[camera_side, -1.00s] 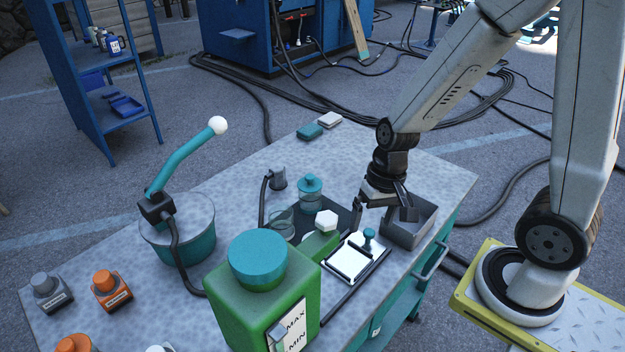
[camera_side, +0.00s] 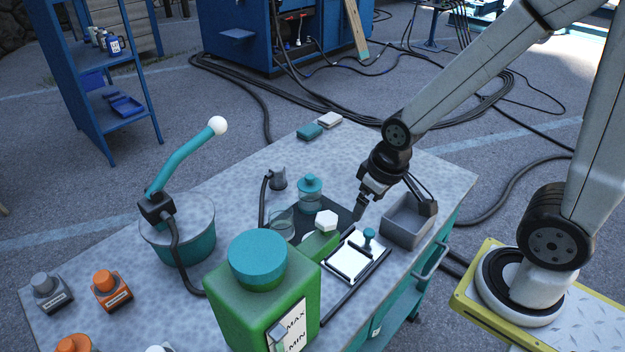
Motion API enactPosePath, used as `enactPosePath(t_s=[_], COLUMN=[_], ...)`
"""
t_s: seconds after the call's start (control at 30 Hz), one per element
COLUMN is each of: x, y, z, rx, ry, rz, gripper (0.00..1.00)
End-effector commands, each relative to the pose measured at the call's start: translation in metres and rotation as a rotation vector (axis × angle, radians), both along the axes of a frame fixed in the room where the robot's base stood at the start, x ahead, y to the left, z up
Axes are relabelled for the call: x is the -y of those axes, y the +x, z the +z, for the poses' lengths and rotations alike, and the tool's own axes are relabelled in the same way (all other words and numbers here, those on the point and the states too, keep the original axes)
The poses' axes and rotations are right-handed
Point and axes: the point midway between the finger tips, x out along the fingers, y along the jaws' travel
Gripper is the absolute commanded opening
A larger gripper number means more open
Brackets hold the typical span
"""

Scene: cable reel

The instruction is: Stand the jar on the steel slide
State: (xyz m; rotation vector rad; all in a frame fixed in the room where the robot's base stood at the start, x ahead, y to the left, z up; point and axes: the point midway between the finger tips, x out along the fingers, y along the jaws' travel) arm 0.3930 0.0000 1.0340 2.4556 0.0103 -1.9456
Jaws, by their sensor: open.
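A clear glass jar with a teal lid (camera_side: 310,193) stands upright on the dark tray (camera_side: 343,212) in the middle of the bench. A white panel in a black frame (camera_side: 352,262), with a teal knob (camera_side: 369,239) at its upper right, lies in front of the tray. I cannot tell whether it is the steel slide. My gripper (camera_side: 394,211) is open and empty, tilted, to the right of the lidded jar and apart from it. One finger is near the tray's right side, the other over the grey bin.
The open grey bin (camera_side: 398,236) is below my gripper. An open glass vessel (camera_side: 281,222) stands left of the lidded jar. A large green canister (camera_side: 235,310) and a white-capped green bottle (camera_side: 318,244) stand in front. The bench's back right is clear.

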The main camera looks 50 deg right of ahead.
Motion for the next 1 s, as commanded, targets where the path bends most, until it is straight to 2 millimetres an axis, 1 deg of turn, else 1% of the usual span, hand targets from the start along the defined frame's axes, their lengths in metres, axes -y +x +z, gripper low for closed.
enactPosePath(t_s=[0.17, 0.27, 0.37, 0.67, 0.8, 1.0], x=[-0.002, -0.005, -0.009, -0.026, -0.035, -0.05], y=[0.013, 0.026, 0.045, 0.106, 0.132, 0.165], z=[0.0, -0.001, -0.003, -0.016, -0.026, -0.043], rx=[-0.012, -0.027, -0.046, -0.108, -0.133, -0.164], ry=[-0.016, -0.035, -0.058, -0.124, -0.147, -0.169], rz=[0.08, 0.173, 0.3, 0.755, 0.973, 1.274], gripper=[1.0, 1.0, 1.0, 1.0, 1.0, 1.0])
